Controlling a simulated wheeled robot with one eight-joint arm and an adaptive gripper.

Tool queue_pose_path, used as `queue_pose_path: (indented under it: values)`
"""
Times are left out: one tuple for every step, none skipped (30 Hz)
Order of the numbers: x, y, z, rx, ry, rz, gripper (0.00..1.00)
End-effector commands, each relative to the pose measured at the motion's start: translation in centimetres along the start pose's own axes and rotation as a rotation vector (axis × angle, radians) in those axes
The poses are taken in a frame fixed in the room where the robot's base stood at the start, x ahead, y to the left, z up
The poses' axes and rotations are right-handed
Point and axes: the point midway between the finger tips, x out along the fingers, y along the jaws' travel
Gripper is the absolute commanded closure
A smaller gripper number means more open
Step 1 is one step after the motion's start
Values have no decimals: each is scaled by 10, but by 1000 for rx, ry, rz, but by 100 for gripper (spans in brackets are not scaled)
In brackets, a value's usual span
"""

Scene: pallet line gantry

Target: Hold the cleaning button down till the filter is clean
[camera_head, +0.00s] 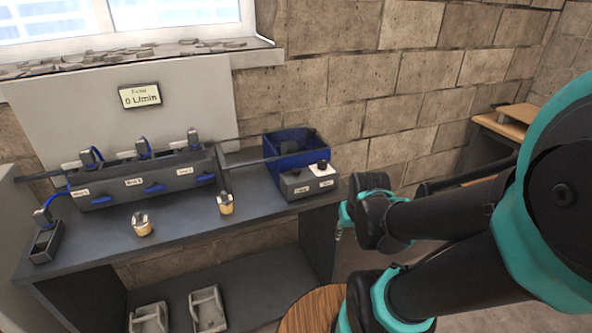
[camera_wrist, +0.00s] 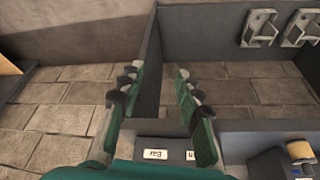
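A grey button box (camera_head: 308,182) stands at the right end of the bench, with a dark-topped button (camera_head: 295,170) and a pale-rimmed button (camera_head: 322,166) on top. Each has a small label on the front, too small to read surely. In the wrist view two white labels (camera_wrist: 154,155) show low in the middle; my gripper hides most of what is near them. My gripper (camera_wrist: 157,76) is open with nothing between its fingers. In the head view it is partly hidden by my arm, right of the bench end and apart from the box. I cannot pick out the filter.
A sign (camera_head: 140,95) reads 0 L/min. A manifold (camera_head: 145,182) with blue handles stands on the bench (camera_head: 180,230). A blue bin (camera_head: 298,142) is behind the button box. Two brass-coloured fittings (camera_head: 142,227) stand in front. Grey brackets (camera_head: 207,308) lie on the lower shelf.

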Motion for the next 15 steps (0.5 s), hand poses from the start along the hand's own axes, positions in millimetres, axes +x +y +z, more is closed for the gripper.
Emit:
queue_pose_path:
  values:
    - [0,0,0,0,0,0,75]
    - [0,0,0,0,0,0,79]
    - [0,0,0,0,0,0,84]
    - [0,0,0,0,0,0,87]
    - [0,0,0,0,0,0,91]
    - [0,0,0,0,0,0,96]
    - [0,0,0,0,0,0,100]
    - [0,0,0,0,0,0,100]
    - [0,0,0,0,0,0,100]
    - [0,0,0,0,0,0,100]
    - [0,0,0,0,0,0,100]
    - [0,0,0,0,0,0,100]
    - [0,0,0,0,0,0,100]
    - [0,0,0,0,0,0,100]
    - [0,0,0,0,0,0,100]
